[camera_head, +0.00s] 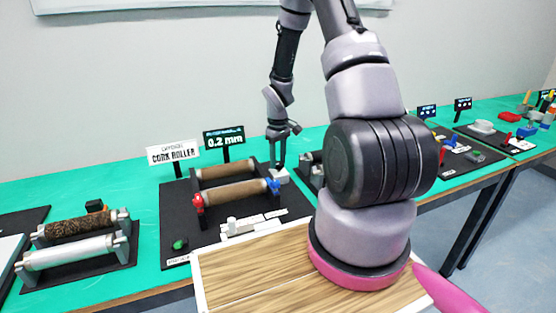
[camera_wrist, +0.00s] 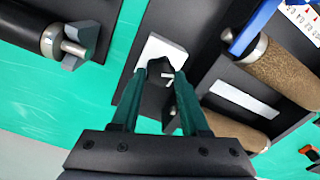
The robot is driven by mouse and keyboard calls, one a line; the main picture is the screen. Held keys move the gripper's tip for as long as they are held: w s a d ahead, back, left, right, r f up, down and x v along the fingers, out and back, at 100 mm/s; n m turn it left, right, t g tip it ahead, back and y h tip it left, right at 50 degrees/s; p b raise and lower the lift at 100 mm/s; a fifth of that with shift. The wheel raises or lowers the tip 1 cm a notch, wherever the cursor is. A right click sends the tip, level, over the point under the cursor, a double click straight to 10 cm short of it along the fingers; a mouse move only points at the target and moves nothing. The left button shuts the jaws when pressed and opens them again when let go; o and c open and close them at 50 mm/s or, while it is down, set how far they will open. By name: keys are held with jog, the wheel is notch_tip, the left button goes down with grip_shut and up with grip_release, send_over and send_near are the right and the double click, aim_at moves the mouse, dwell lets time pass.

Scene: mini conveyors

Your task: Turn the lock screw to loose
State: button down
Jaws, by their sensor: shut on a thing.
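My gripper (camera_head: 277,165) points down at the back right corner of the cork-roller conveyor's black base. It is shut at a white block (camera_head: 281,176). In the wrist view the fingertips (camera_wrist: 161,74) close on a small dark screw head (camera_wrist: 157,68) in front of the white block (camera_wrist: 163,48). The fingers partly cover the screw, and its turn angle is not clear. Two cork rollers (camera_head: 230,191) lie beside the block. A blue part (camera_head: 273,186) sits at the right end of the front roller, and a red part (camera_head: 198,203) at its left end.
A second conveyor with a dark, rough roller (camera_head: 80,225) stands at the left. A "0.2 mm" display (camera_head: 224,139) and a "CORK ROLLER" sign (camera_head: 173,153) stand behind. My arm hides part of another black station (camera_head: 311,170) at the right. Green table (camera_head: 130,182) shows between stations.

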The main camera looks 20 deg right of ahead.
jog(key=shift+c, duration=2)
grip_release()
notch_tip(320, 180, up, 11)
notch_tip(320, 180, up, 19)
jog(key=m+t, duration=0.3)
jog(key=m, duration=0.1)
send_over(278, 162)
jog(key=s+a, duration=0.4)
jog(key=s, duration=0.4)
jog(key=s+a+r+m+t+y, duration=0.1)
jog(key=s+a+r+m+t, duration=0.1)
jog(key=s+r, duration=0.3)
jog(key=s+a+r+m+t+y, duration=0.1)
jog(key=s+r, duration=0.4)
jog(key=s, duration=0.5)
jog(key=shift+s+a+r+m+t, duration=0.25)
jog(key=shift+a+m+t, duration=0.25)
jog(key=shift+a+m, duration=0.2)
